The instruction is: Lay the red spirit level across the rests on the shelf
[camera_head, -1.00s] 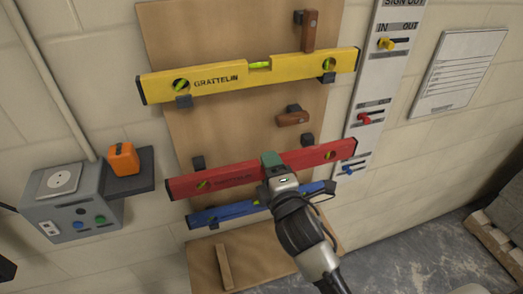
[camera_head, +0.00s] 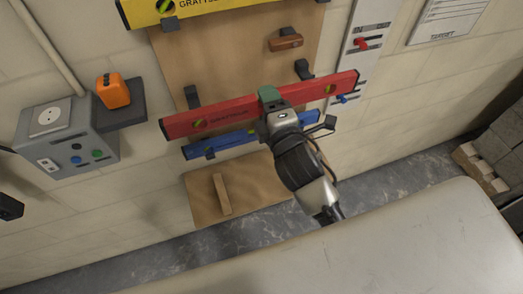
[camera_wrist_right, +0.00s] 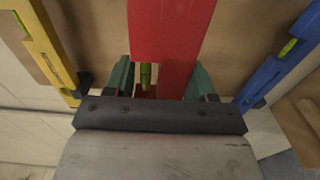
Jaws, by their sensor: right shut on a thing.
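The red spirit level (camera_head: 226,115) is held nearly level in front of the brown wall board. My right gripper (camera_head: 269,97) is shut on it near its middle; its green fingers flank the level (camera_wrist_right: 172,45) in the right wrist view, where a vial shows between them. The shelf (camera_head: 255,181) is a wooden board lower down. One wooden rest (camera_head: 221,193) shows on its left part; my right arm covers some of its right side, and I cannot see another rest. A dark part at the left edge may be my left gripper (camera_head: 9,207); its jaws are unclear.
A blue level (camera_head: 232,142) hangs just below and behind the red one. Dark hooks (camera_head: 192,97) are above the red one. A yellow level (camera_head: 165,8) hangs higher. A grey socket box (camera_head: 65,138) and an orange object (camera_head: 113,92) on a dark ledge are left.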

